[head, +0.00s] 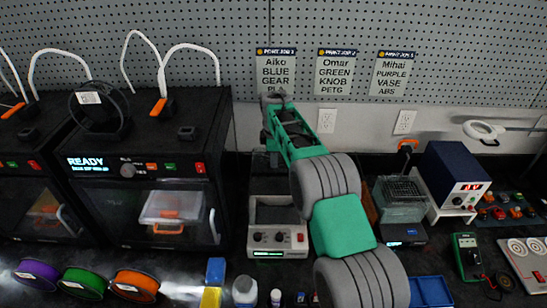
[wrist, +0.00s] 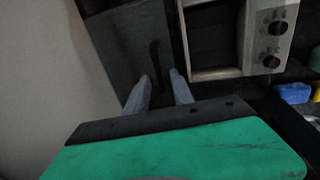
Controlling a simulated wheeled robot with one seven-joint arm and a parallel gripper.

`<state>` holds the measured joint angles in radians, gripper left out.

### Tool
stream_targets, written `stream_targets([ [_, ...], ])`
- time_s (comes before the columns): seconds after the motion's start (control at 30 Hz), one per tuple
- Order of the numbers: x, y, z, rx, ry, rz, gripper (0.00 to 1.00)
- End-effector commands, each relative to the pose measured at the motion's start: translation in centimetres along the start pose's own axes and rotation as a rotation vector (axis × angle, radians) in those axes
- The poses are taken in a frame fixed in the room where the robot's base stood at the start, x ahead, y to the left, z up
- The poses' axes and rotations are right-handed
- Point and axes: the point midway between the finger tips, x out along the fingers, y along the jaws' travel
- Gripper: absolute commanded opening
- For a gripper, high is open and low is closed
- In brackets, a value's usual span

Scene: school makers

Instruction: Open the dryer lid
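The dryer (head: 254,238) is a light grey box with knobs, a red button and a small lit display on its front, standing on the bench. Its top frame surrounds a dark opening. A dark panel that looks like its lid (wrist: 120,38) stands raised behind it, with a slim black handle (wrist: 155,58). My gripper (head: 272,98) is high behind the dryer, near the wall. In the wrist view my gripper (wrist: 159,77) has its two grey fingers apart, with the handle's lower end between them. I cannot tell whether they touch it.
Black 3D printers (head: 150,215) stand to the left, with coloured spools (head: 136,286) in front. A blue power supply (head: 452,178) and a small caged tank (head: 400,200) are to the right. Bottles (head: 245,291) stand in front of the dryer. The pegboard wall is close behind my gripper.

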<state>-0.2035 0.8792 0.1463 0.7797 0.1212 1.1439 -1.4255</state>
Motion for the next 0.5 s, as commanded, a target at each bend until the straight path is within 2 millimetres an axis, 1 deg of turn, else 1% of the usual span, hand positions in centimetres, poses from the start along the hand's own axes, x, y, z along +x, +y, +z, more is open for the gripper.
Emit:
stream_targets([
  [0.27,-0.2,0.0,0.0,0.000,0.000,0.001,0.31],
  [0.37,-1.3,0.1,-0.1,0.000,0.001,0.005,0.31],
  [0.5,-4.1,0.1,-0.1,0.000,0.001,0.005,0.31],
])
